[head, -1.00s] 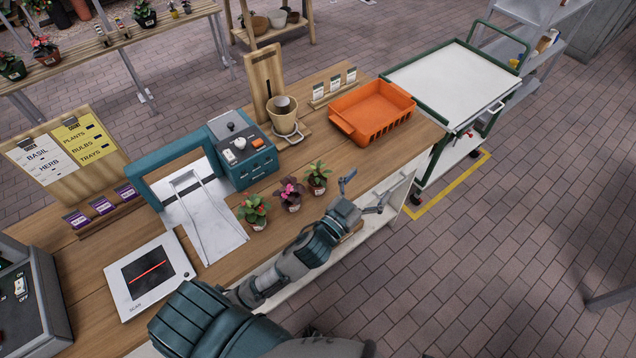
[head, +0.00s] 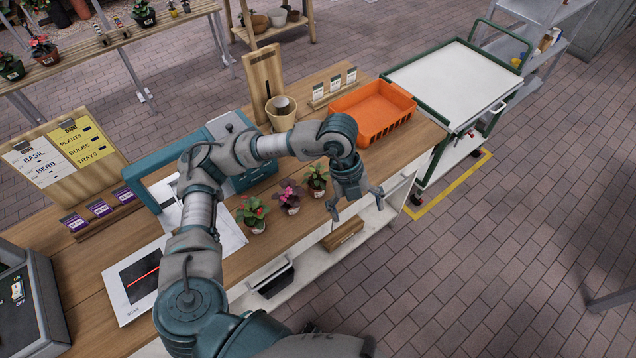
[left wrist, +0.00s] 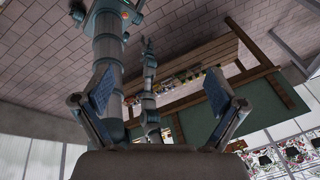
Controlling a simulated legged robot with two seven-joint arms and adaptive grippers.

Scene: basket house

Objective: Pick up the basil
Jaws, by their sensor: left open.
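Three small potted plants stand in a row near the front edge of the wooden bench (head: 90,265) in the head view: a green one with red blooms (head: 252,213), a pink-purple one (head: 289,196) and a mostly green one (head: 316,180). Their labels are too small to read, so I cannot tell which is the basil. My left gripper (head: 357,206) is open and empty, just right of the mostly green plant and beyond the bench edge, pointing down. Its spread fingers also show in the left wrist view (left wrist: 158,100), with no plant between them.
An orange crate (head: 372,112) stands at the bench's right end, beside a white-topped cart (head: 455,80). A teal register (head: 250,172), partly behind my arm, and a scanner pad (head: 125,305) are on the bench. A sign board (head: 55,185) reads BASIL and HERB.

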